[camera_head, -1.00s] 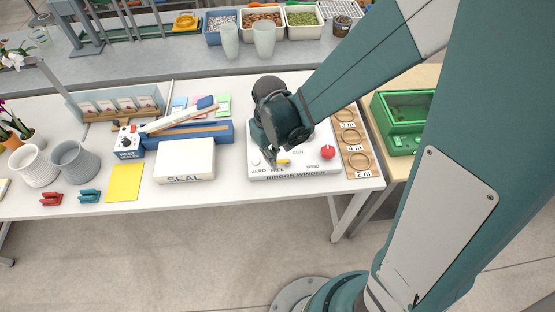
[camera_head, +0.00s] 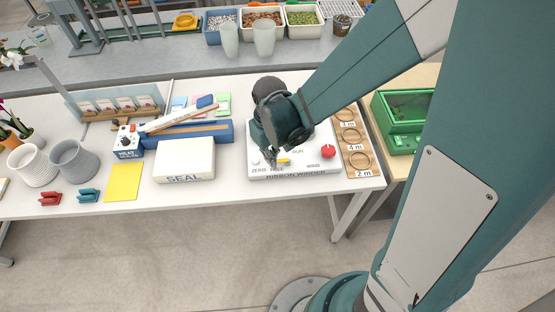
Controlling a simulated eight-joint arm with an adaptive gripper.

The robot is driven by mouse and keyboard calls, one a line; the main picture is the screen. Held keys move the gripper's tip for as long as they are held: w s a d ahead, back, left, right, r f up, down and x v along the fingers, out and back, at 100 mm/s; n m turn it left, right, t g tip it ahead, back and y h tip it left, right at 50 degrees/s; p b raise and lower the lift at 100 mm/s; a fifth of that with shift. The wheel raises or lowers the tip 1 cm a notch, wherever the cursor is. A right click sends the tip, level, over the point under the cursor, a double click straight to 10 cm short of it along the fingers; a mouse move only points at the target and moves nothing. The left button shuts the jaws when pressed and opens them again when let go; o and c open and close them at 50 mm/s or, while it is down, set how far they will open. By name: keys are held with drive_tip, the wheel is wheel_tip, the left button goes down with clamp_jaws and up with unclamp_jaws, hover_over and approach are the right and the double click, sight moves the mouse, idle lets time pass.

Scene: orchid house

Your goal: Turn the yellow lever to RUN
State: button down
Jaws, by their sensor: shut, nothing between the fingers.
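The ribbon winder (camera_head: 315,168) is a white box near the right end of the white table. The yellow lever (camera_head: 284,161) shows on its top near the front, close to the FREE label, with the RUN label to its upper right. My gripper (camera_head: 273,163) is shut and empty, pointing down over the left part of the winder, right beside the lever's left end. I cannot tell whether it touches the lever. My wrist hides the back left of the winder and may hide part of the lever.
A red knob (camera_head: 327,151) is at the winder's right and a pale knob (camera_head: 256,161) at its front left. A wooden board with rings (camera_head: 356,156) adjoins on the right. The blue heat sealer (camera_head: 190,135) and white SEAL box (camera_head: 185,160) stand left.

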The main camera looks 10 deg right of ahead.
sight(279, 160)
drive_tip(key=shift+f+b, duration=1.8)
drive_tip(key=shift+f, duration=0.35)
drive_tip(key=shift+w+a, duration=0.1)
drive_tip(key=shift+w, duration=0.05)
